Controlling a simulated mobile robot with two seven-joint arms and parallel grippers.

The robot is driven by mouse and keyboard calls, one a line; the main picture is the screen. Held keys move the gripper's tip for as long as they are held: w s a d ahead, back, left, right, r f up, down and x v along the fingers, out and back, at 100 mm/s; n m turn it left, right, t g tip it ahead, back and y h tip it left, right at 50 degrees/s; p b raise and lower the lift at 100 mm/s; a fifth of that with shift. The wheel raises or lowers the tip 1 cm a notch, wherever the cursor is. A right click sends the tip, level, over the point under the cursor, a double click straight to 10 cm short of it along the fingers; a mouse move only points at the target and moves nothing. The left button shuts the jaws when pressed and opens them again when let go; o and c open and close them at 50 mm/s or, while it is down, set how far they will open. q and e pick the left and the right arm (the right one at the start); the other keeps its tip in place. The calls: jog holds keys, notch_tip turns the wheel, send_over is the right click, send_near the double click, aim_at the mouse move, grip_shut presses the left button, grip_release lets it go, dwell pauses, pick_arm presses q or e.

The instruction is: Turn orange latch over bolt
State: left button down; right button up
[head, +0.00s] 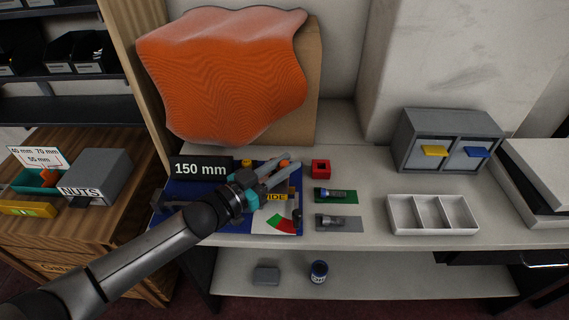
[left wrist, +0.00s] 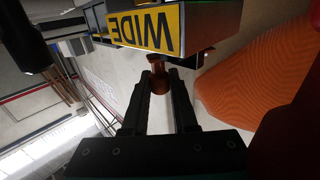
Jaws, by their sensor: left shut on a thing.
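The orange latch (head: 284,163) shows as a small orange piece at the back right of a blue board (head: 190,192). My left gripper (head: 281,170) reaches over the board, its fingers at the orange piece. In the left wrist view the fingertips (left wrist: 158,80) are closed around a dark orange, rounded piece (left wrist: 158,66), just below a yellow "WIDE" label (left wrist: 145,27). The latch's full shape and the bolt are hidden or too small to make out. My right gripper is not in view.
A "150 mm" sign (head: 200,169), a red square block (head: 320,167), green (head: 347,197) and grey (head: 350,225) pads with dark cylinders, and a white divided tray (head: 402,215) are on the table. A grey drawer cabinet (head: 450,125) stands behind. An orange rippled sheet (head: 225,75) rises at the back.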

pick_arm(q)
jog(key=c, duration=0.8)
grip_release()
jog(key=shift+o, duration=0.6)
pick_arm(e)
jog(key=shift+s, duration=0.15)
pick_arm(q)
jog(key=shift+d+n+t+y, duration=0.15)
jog(key=shift+n+t+y, duration=0.15)
jog(key=shift+y, duration=0.1)
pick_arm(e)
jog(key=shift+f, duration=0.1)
